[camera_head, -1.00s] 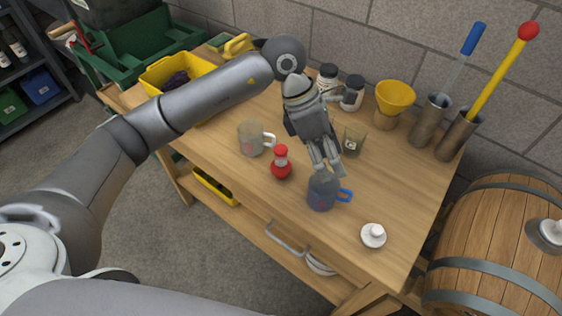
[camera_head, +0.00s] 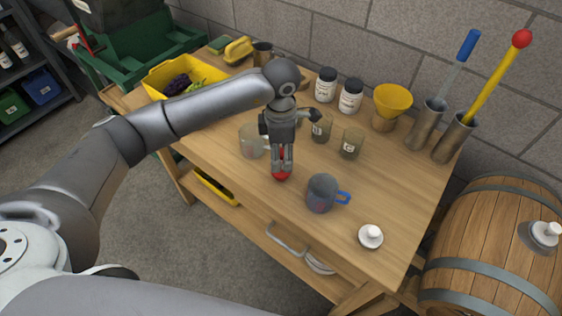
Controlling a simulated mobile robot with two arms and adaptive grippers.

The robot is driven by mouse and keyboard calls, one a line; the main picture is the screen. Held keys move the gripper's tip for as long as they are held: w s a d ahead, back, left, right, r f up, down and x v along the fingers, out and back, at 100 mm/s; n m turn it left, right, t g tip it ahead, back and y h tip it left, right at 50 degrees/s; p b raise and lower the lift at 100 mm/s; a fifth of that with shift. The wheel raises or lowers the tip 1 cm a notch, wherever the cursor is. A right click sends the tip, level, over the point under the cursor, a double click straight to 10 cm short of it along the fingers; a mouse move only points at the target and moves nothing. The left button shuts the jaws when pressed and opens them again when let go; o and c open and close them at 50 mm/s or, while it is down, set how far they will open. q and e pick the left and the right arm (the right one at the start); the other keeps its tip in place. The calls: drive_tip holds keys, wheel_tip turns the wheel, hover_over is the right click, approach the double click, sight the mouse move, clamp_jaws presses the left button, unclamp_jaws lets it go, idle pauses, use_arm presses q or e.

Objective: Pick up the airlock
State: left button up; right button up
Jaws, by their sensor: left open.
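A small red object (camera_head: 281,177) with a rounded base stands on the wooden table, and I take it to be the airlock, though its shape does not make this certain. My left gripper (camera_head: 282,168) points down over it, open, with its fingers in front of and beside the red object and hiding most of it. I cannot tell whether the fingers touch it. My right gripper is not in view.
A clear mug (camera_head: 252,141) stands close left of the gripper, and a blue-grey mug (camera_head: 321,194) stands to the right. Small glasses (camera_head: 351,144) are behind. A white knobbed piece (camera_head: 370,236) lies near the table's right front.

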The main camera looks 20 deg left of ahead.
use_arm(q)
drive_tip(key=shift+w+f, duration=0.1)
drive_tip(key=shift+f, duration=1.25)
drive_tip(key=c, duration=1.1)
drive_tip(key=shift+c, duration=0.3)
drive_tip(key=shift+r, duration=0.15)
